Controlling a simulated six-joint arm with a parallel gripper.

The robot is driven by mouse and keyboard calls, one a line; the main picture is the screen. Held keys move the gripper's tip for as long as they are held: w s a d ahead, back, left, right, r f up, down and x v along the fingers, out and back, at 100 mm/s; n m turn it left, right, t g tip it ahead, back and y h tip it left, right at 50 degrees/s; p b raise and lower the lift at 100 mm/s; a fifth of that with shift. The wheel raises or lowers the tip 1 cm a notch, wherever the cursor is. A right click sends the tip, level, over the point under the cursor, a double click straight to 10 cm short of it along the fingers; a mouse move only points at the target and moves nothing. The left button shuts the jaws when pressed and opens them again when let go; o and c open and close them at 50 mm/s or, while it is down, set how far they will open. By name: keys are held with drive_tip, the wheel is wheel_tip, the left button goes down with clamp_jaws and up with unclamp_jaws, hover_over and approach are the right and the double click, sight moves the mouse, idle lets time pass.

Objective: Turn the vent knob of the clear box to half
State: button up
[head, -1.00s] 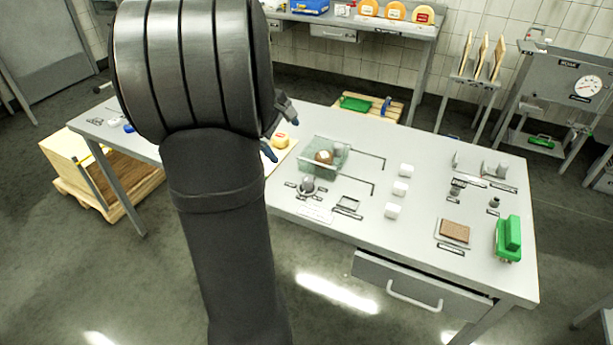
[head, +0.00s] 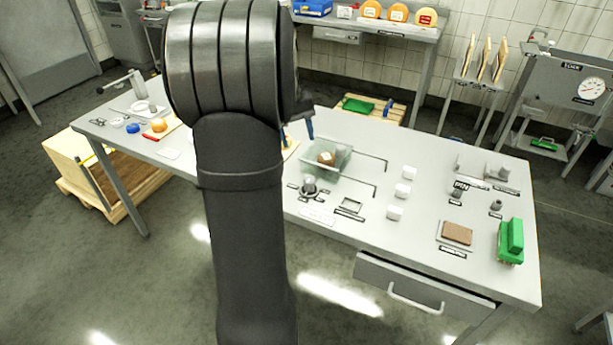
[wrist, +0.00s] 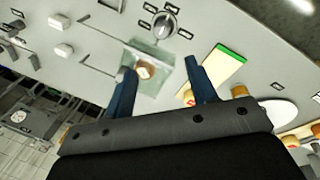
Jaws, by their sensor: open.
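The clear box (head: 338,150) stands near the middle of the table with a brown piece (head: 326,158) inside. It also shows in the wrist view (wrist: 160,60), partly behind a fingertip. The vent knob (head: 309,186) is a grey round knob on the table in front of the box, with small dark labels around it. In the wrist view the knob (wrist: 165,24) is at the top centre, beyond my fingers. My gripper (wrist: 162,75) is open and empty, its two blue fingers apart, above the table. In the head view my arm hides most of it. The knob's label text is too small to read.
White blocks (head: 403,190) stand right of the box, near dark bent rods. A small dark frame (head: 350,206) lies right of the knob. A green brush (head: 511,240) and a brown block (head: 457,233) sit at the table's right end. Cheeses lie left of my arm.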

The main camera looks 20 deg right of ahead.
sight(310, 179)
drive_tip(key=d+f+m, duration=0.1)
drive_tip(key=f+m, duration=0.2)
drive_tip(key=f, duration=0.3)
drive_tip(key=d+f+m+y, duration=0.1)
drive_tip(key=f+m, duration=0.2)
drive_tip(key=f, duration=0.3)
drive_tip(key=w+d+f+m+y, duration=0.1)
drive_tip(key=d+f+m, duration=0.1)
drive_tip(key=f, duration=0.4)
drive_tip(key=shift+m, duration=0.9)
drive_tip(key=c, duration=1)
